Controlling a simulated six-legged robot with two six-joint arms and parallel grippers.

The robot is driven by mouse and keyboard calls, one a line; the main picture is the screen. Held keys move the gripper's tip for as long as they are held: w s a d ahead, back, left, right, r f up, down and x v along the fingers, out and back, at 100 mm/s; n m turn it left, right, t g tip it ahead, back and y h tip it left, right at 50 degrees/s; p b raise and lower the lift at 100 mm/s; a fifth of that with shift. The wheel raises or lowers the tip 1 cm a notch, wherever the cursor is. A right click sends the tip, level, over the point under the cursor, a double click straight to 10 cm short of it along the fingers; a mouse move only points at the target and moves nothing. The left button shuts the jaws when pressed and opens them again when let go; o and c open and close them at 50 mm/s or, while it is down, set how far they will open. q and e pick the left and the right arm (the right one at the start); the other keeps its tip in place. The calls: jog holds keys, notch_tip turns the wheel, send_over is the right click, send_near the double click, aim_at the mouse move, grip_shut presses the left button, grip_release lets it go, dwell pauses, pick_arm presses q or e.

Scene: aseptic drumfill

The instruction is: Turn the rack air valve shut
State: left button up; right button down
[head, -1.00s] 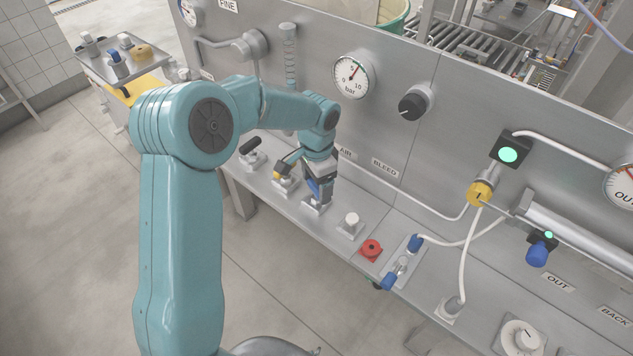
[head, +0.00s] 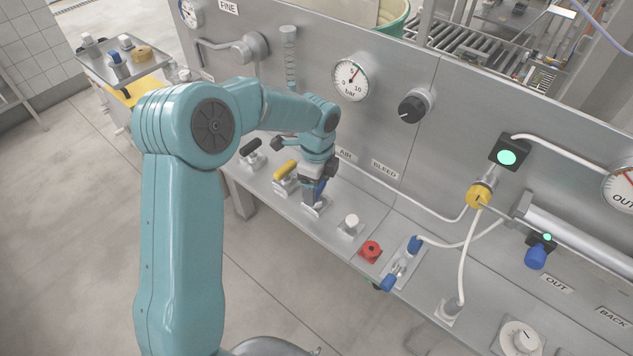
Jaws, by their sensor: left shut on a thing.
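The rack air valve (head: 321,188) has a blue handle and stands on the steel shelf below the AIR label (head: 345,154). My right gripper is out of view.
A yellow-handled valve (head: 285,170) and a black-handled valve (head: 250,147) stand close to the left. A white knob (head: 351,222) and a red knob (head: 370,249) are to the right. The upright panel carries a pressure gauge (head: 351,79) and a black knob (head: 411,109).

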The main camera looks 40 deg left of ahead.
pick_arm(q)
jog(key=shift+m, duration=1.6)
jog(key=o, duration=1)
jog(key=shift+d, duration=0.1)
jog(key=shift+r, duration=0.1)
notch_tip(320, 180, up, 16)
jog(key=shift+r, duration=0.1)
